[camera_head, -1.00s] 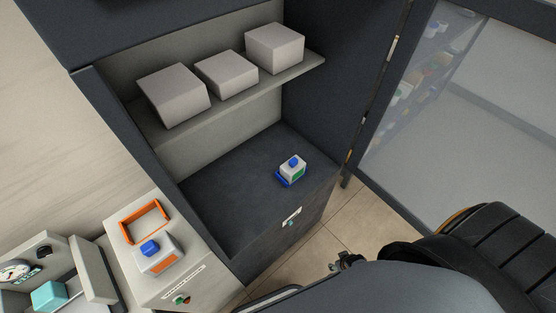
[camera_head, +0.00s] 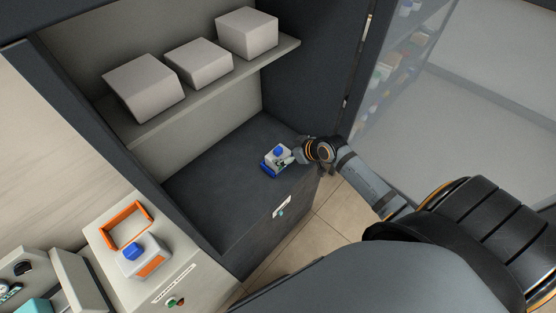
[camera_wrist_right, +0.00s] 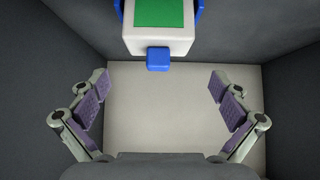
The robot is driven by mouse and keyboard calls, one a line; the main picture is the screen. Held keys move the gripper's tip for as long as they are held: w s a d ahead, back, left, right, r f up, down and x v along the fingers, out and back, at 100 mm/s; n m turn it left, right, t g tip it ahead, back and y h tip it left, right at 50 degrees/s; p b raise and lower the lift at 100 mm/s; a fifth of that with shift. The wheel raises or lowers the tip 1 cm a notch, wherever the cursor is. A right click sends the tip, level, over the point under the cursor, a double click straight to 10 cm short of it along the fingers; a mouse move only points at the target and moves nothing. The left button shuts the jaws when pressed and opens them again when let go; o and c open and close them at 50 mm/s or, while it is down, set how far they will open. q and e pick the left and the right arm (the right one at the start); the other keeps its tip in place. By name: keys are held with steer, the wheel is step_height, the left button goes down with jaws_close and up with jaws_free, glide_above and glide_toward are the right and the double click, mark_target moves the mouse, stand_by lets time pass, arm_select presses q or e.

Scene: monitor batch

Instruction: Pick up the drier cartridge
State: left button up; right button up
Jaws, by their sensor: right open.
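A white cartridge (camera_head: 277,158) with a blue knob stands in a blue holder (camera_head: 268,173) on the dark cabinet floor. The right wrist view shows this cartridge (camera_wrist_right: 160,38) at the top, with a green label and its blue knob (camera_wrist_right: 158,58) toward me. My right gripper (camera_head: 292,159) is at the cartridge's right side in the head view. In the wrist view its fingers (camera_wrist_right: 160,92) are spread wide with nothing between them. A second white cartridge (camera_head: 130,265) with a blue knob and orange label sits on the grey unit at lower left. My left gripper is not in view.
Several grey boxes (camera_head: 200,63) stand on the cabinet shelf (camera_head: 150,132) above. An orange frame (camera_head: 125,224) lies behind the orange-labelled cartridge. The glazed door (camera_head: 470,130) is open at right. The cabinet floor (camera_head: 215,190) left of the holder is clear.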

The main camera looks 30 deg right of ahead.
mark_target(278, 148)
steer(key=shift+w+x, duration=0.2)
steer(key=shift+x, duration=2.9)
steer(key=shift+s+d+r, duration=0.1)
steer(key=shift+r, duration=0.1)
steer(key=shift+c, duration=0.5)
steer(key=c, duration=1.5)
step_height(278, 148, up, 3)
steer(key=shift+f, duration=0.2)
steer(key=s+d+r+p, duration=0.7)
steer(key=s+d+r, duration=0.1)
steer(key=s+r, duration=0.2)
steer(key=shift+s+d+r, duration=0.2)
steer(key=shift+s+d, duration=0.1)
steer(key=shift+s, duration=0.2)
